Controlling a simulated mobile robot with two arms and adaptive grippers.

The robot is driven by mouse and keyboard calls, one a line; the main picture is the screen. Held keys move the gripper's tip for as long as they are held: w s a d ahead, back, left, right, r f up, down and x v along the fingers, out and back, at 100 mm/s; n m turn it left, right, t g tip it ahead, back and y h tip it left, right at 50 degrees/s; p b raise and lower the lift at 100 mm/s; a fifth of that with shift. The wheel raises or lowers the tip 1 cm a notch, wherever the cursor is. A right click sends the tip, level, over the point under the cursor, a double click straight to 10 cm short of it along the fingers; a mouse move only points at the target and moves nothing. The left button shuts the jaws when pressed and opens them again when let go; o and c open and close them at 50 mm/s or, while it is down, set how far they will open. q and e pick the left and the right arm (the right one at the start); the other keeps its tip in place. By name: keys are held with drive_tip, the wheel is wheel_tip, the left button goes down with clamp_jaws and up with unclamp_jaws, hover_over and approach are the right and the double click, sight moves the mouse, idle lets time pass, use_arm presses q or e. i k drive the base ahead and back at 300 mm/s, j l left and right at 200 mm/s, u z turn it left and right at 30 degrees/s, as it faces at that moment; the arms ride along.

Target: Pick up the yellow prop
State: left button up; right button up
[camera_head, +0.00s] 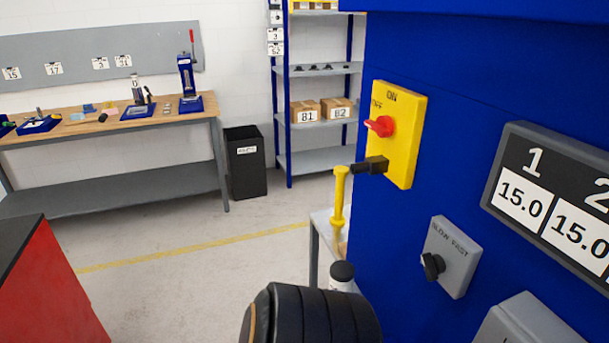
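A yellow prop (339,198) hangs or stands upright in the middle of the view, beside the left edge of the blue machine (440,210). It is a thin rod with a knobbed top and a wider collar low down. A black block (371,166) by the machine's edge meets its top; I cannot tell how they are joined. The prop's lower end is hard to make out. A black rounded arm link (312,318) of mine shows at the bottom, below the prop and apart from it. No gripper fingers show, so neither gripper is in view.
The machine carries a yellow switch box (405,150) with a red knob, a grey speed dial (452,257) and a display (560,200). A red cabinet (50,290) is at lower left. A workbench (110,125), black bin (246,163) and shelf (318,160) stand behind open floor.

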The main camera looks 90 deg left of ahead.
sight(337, 219)
drive_tip(key=u, duration=2.5)
